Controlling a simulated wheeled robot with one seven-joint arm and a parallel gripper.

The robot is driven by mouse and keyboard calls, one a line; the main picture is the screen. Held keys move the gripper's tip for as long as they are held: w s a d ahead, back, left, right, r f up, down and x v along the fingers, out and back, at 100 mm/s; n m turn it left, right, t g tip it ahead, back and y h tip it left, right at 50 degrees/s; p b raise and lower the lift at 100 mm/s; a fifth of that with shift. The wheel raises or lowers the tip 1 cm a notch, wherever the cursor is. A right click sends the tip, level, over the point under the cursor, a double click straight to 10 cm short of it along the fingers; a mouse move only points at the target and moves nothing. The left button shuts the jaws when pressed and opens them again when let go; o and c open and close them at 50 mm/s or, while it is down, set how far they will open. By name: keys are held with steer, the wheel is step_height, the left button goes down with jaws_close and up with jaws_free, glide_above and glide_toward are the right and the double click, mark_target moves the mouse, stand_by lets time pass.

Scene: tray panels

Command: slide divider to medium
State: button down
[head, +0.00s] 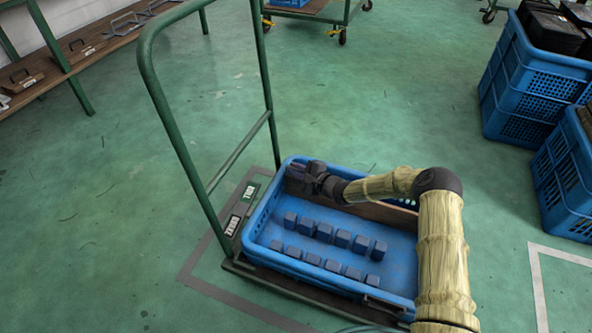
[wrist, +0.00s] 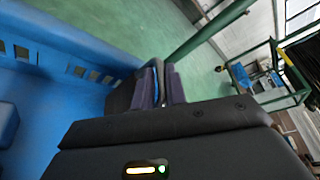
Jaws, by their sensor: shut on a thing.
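The divider (head: 380,212) is a brown board standing inside the blue crate (head: 330,285), near its far wall in the head view. My arm hides part of it. My gripper (head: 297,172) is at the divider's left end, by the crate's far left corner, and is shut on it. In the wrist view the two fingers of my gripper (wrist: 160,84) are close together, and what lies between them is mostly hidden. The crate's blue wall (wrist: 75,42) shows at the left there. Marks for the medium setting cannot be made out.
Two rows of dark blue blocks (head: 325,233) stand in the crate, on the near side of the divider. The crate sits on a trolley with a tall green handle (head: 185,155). Stacked blue crates (head: 530,85) stand at the right. The floor between is open.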

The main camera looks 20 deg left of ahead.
steer(key=shift+s+a, duration=0.1)
steer(key=shift+s, duration=0.05)
steer(key=c, duration=1.5)
jaws_free()
steer(key=shift+d+r, duration=0.1)
steer(key=shift+d, duration=0.25)
steer(key=p+v, duration=0.7)
steer(key=v, duration=0.9)
steer(key=shift+s+d, duration=0.3)
